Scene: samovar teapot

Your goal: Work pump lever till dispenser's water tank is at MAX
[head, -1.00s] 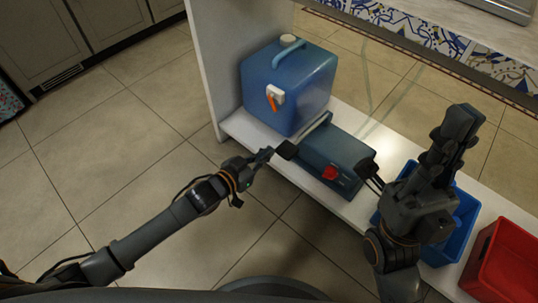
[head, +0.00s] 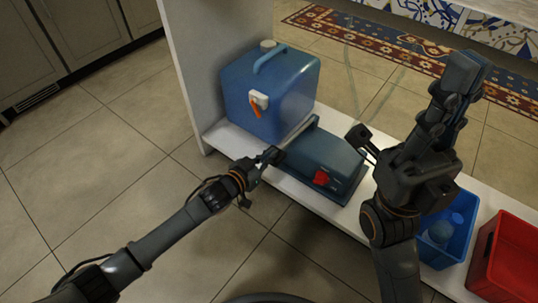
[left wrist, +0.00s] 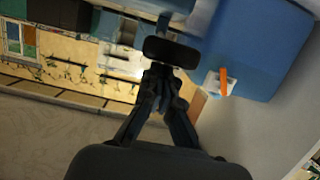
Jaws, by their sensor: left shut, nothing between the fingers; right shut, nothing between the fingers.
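A teal pump box (head: 322,160) with a red part (head: 321,177) on its front lies on the low white shelf. Its grey pump lever (head: 298,131) slants down to the left and ends in a dark grip. My left gripper (head: 262,163) is shut and empty right at that grip; I cannot tell whether they touch. In the left wrist view the dark grip (left wrist: 171,51) is just beyond the shut fingers (left wrist: 160,76). My right gripper (head: 362,140) is shut and empty right of the pump. No dispenser tank level or MAX mark is legible.
A blue canister (head: 270,90) with an orange tap (head: 255,111) stands behind the lever. Faint clear hoses (head: 352,80) rise behind the pump. A blue crate (head: 463,225) and a red crate (head: 510,255) are at the right. The floor (head: 90,180) at left is clear.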

